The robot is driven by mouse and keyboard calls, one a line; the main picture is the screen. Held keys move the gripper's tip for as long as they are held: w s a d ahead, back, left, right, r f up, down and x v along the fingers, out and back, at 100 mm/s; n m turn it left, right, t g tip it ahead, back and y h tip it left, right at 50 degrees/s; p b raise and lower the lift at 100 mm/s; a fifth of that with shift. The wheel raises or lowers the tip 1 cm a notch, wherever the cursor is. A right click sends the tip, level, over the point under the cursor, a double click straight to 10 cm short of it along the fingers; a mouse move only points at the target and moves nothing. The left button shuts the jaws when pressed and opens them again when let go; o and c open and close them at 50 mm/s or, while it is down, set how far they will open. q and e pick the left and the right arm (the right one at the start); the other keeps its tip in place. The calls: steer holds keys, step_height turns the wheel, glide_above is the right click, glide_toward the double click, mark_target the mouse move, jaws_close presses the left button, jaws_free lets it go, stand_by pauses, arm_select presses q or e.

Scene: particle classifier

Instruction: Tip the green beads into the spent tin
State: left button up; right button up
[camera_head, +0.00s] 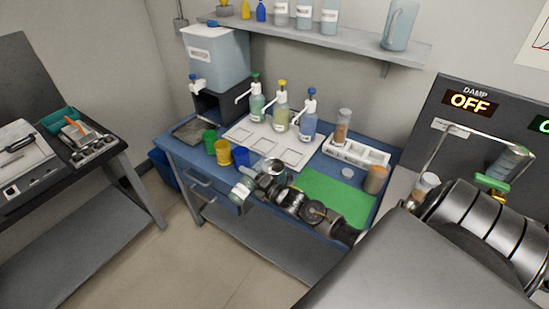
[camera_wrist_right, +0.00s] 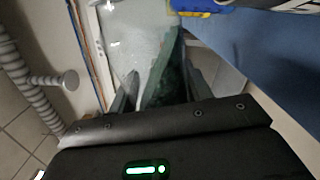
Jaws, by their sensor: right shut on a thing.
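My right gripper (camera_head: 250,182) reaches in from the right and is shut on a clear jar (camera_head: 240,192) with a pale label, at the front edge of the blue bench. The jar looks tilted in the head view. In the right wrist view the jar (camera_wrist_right: 145,45) sits between the fingers, with dark green contents low inside; single beads are too small to make out. No readable label shows which vessel is the spent tin. My left gripper is not in view.
Green (camera_head: 210,141), yellow (camera_head: 223,153) and blue (camera_head: 241,157) cups stand close behind the jar. Several pump bottles (camera_head: 281,108) stand on a white tray (camera_head: 270,145). A green mat (camera_head: 337,198) lies right of my gripper. A white rack (camera_head: 358,155) stands behind it.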

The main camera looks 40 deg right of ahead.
mark_target(254, 165)
steer(key=shift+w+d+r+m+p, duration=0.1)
steer(key=shift+d+r+m+p, duration=0.2)
steer(key=shift+r+m, duration=0.2)
steer(key=shift+w+d+r+m+p, duration=0.1)
steer(key=shift+d+r+m+p, duration=0.05)
steer(key=shift+r+m+p, duration=0.65)
steer(key=shift+d+r+m+p, duration=0.15)
steer(key=shift+r+m+p, duration=0.55)
steer(key=shift+m+p, duration=0.15)
stand_by(0.7)
steer(key=shift+w+d+r+m+p, duration=0.1)
steer(key=shift+d+r+m+p, duration=0.35)
steer(key=shift+r+m+p, duration=0.45)
steer(key=shift+w+d+r+m+p, duration=0.1)
steer(key=shift+d+r+m+p, duration=0.4)
steer(key=shift+m, duration=0.65)
stand_by(3.1)
